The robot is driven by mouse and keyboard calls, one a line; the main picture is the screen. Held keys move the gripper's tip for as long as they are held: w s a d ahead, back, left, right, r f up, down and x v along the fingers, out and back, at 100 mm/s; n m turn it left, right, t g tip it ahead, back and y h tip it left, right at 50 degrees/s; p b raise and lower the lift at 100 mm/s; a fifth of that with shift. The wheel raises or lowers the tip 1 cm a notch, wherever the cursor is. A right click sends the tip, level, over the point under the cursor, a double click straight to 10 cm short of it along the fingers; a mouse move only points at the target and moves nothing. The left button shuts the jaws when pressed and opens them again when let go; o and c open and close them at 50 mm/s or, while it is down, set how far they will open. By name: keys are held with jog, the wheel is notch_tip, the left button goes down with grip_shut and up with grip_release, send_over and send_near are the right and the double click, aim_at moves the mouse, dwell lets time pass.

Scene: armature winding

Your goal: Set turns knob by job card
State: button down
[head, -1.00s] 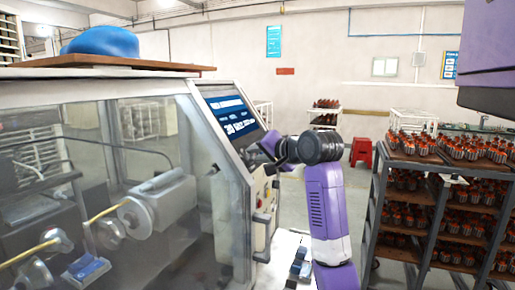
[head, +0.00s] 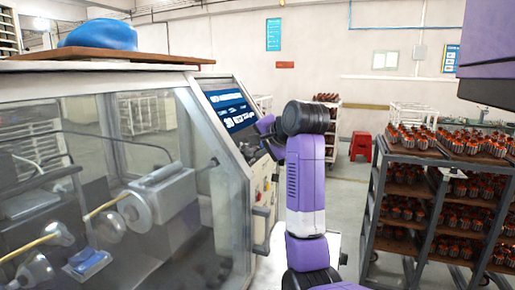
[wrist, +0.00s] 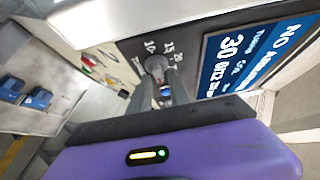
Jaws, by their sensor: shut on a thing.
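The turns knob (wrist: 155,64) is a grey round knob on a dark dial plate of the machine's front panel. White numbers, including 10 and 15, stand around it in the wrist view. My gripper (wrist: 159,76) has its two fingers closed on the knob, which partly hides it; the pointer's exact setting cannot be read. In the head view my arm hides the knob. The blue screen (wrist: 245,55) beside the dial shows a large 30 and smaller text; it also shows in the head view (head: 229,106). I cannot make out a separate job card.
The glass-fronted winding machine (head: 150,180) fills the left of the head view. A rack (head: 425,158) of several red-brown armatures stands at the right. Coloured buttons (wrist: 95,65) lie beside the dial.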

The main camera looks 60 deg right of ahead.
jog(key=shift+a+f, duration=0.1)
jog(key=shift+f, duration=0.1)
jog(key=c, duration=1.5)
grip_release()
jog(key=shift+r, duration=0.15)
jog(key=shift+v, duration=3.8)
